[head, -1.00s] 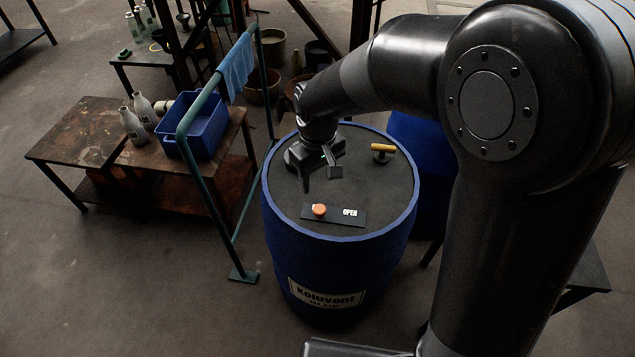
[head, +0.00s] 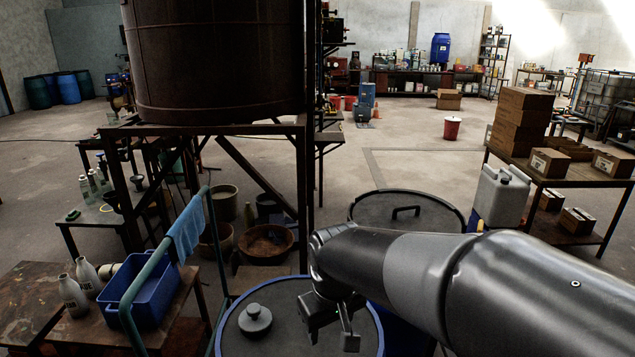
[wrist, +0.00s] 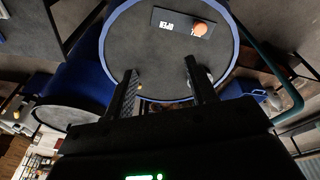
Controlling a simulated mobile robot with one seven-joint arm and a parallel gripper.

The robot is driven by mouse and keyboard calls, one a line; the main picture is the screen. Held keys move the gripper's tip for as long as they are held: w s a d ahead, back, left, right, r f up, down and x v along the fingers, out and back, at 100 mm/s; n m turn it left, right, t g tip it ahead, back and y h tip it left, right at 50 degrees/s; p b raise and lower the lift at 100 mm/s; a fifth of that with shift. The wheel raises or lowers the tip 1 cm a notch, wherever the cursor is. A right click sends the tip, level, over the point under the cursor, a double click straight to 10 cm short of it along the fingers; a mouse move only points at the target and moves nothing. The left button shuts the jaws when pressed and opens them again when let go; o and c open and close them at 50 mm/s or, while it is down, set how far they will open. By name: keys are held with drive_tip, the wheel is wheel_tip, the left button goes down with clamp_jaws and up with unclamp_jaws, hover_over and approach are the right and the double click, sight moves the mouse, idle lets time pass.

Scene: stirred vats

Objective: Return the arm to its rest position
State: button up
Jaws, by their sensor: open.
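My gripper (head: 333,327) hangs over the lid of the blue drum (head: 236,308) in the head view, at the end of my dark arm. In the wrist view my gripper (wrist: 160,74) has its two fingers apart with nothing between them. The drum lid (wrist: 140,45) lies beyond the fingertips there. A black plate (wrist: 180,22) with lettering and an orange button (wrist: 200,29) sit on the lid. A round grey knob (head: 255,320) stands on the lid left of my gripper in the head view. The drum's front is out of frame.
A teal rail (head: 160,260) with a blue cloth (head: 188,228) stands left of the drum, beside a bench with a blue tub (head: 140,290) and bottles. Another lidded drum (head: 380,210) is behind my arm. A large tank (head: 215,55) stands on a frame.

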drive_tip(key=s+d+r+m+t, duration=0.3)
drive_tip(key=s+d+r+m, duration=0.2)
drive_tip(key=s+d, duration=0.7)
drive_tip(key=shift+d+r+m, duration=0.3)
drive_tip(key=shift+d+r, duration=0.15)
drive_tip(key=shift+r, duration=0.2)
idle(2.2)
